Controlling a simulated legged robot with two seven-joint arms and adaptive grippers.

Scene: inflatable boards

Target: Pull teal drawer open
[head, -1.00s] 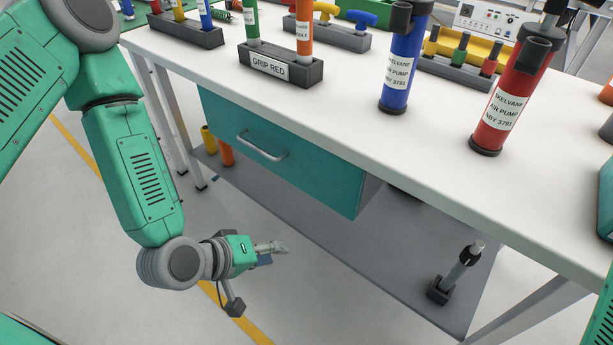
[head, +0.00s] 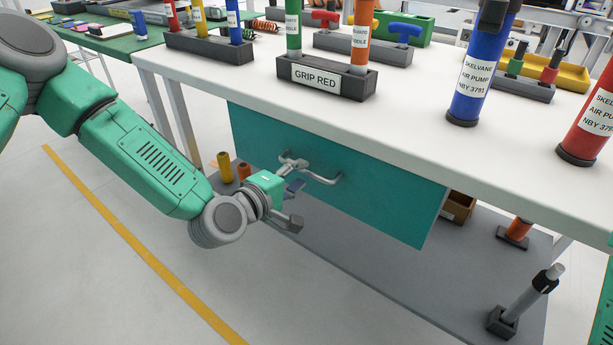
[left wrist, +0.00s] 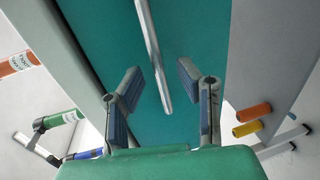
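The teal drawer (head: 390,195) hangs under the white workbench top, its front face showing and looking shut. My left gripper (head: 296,172) is at the left end of the handle in the head view. In the left wrist view my left gripper (left wrist: 158,85) has its two fingers spread apart, with the handle (left wrist: 153,55) ahead, between and just beyond the tips. No grip on the handle shows. My right gripper is not in view.
The white benchtop (head: 420,135) holds the GRIP RED block (head: 325,80), a blue air pump (head: 480,75) and a red air pump (head: 590,125). Open floor lies in front.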

